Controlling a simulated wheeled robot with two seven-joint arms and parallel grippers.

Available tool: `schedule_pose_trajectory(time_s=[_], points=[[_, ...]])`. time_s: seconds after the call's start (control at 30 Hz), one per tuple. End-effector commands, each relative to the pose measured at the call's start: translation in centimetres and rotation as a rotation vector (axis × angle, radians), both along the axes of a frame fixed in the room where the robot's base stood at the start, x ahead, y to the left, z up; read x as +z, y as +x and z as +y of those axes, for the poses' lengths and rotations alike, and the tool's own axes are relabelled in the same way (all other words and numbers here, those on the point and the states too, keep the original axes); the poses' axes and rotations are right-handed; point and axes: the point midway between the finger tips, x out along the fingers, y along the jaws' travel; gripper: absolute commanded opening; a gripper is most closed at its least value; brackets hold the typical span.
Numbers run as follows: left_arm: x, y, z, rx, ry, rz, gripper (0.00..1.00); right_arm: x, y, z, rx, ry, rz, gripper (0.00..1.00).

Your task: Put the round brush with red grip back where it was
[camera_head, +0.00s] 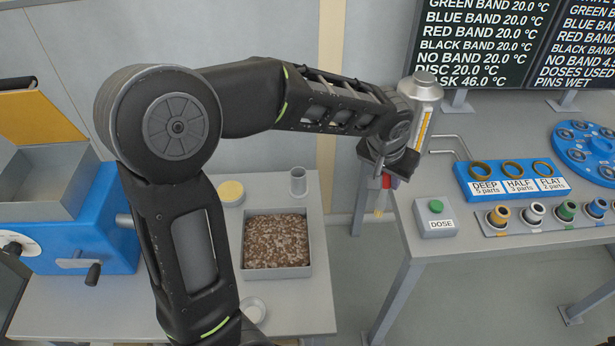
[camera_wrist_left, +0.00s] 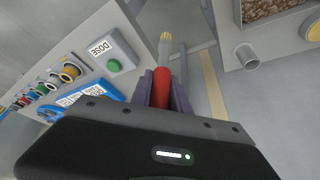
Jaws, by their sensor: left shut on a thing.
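My left gripper (camera_head: 386,172) is shut on the round brush with red grip (camera_head: 386,182). In the head view the brush hangs below the gripper, bristles down, in the gap between the two tables. In the left wrist view the red grip (camera_wrist_left: 161,88) sits between the two fingers (camera_wrist_left: 163,95), with the pale bristle end (camera_wrist_left: 165,45) pointing away from the gripper. The gripper hides the upper part of the brush. My right gripper is not in view.
The right table carries a DOSE button box (camera_head: 436,218), a blue rack with rings (camera_head: 510,180), a row of coloured sockets (camera_head: 547,213) and a blue disc (camera_head: 590,148). The left table holds a tray of brown granules (camera_head: 308,271), a grey cup (camera_head: 298,181) and a blue machine (camera_head: 95,225).

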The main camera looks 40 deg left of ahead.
Motion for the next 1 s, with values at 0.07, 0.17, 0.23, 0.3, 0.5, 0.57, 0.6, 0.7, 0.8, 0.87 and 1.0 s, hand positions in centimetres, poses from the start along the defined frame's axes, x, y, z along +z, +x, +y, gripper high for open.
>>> schedule_pose_trajectory(time_s=[0.07,0.17,0.23,0.3,0.5,0.57,0.6,0.7,0.8,0.87,1.0], points=[[0.0,0.0,0.0,0.0,0.0,0.0,0.0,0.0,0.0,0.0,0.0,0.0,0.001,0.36],[0.0,0.0,0.0,0.0,0.0,0.0,0.0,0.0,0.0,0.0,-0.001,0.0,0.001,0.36],[0.0,0.0,0.0,0.0,0.0,0.0,0.0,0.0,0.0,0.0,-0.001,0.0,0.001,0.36],[0.0,0.0,0.0,0.0,0.0,0.0,0.0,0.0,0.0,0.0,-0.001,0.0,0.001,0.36],[-0.1,0.1,0.1,0.002,0.0,0.0,0.0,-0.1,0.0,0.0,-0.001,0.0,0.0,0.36],[-0.2,0.3,0.5,0.009,-0.001,0.0,0.0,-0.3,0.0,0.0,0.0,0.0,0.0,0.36],[-0.4,0.5,1.0,0.017,-0.001,0.0,0.0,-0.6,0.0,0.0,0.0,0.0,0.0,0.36],[-1.0,1.4,2.9,0.052,-0.003,0.001,0.0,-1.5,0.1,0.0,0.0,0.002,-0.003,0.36],[-1.9,2.6,6.1,0.104,-0.005,0.002,0.0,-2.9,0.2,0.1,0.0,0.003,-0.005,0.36],[-2.6,3.2,8.6,0.142,-0.005,0.004,0.0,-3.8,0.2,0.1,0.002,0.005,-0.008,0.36],[-3.9,4.5,15.2,0.234,-0.005,0.004,0.0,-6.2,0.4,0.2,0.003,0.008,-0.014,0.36]])
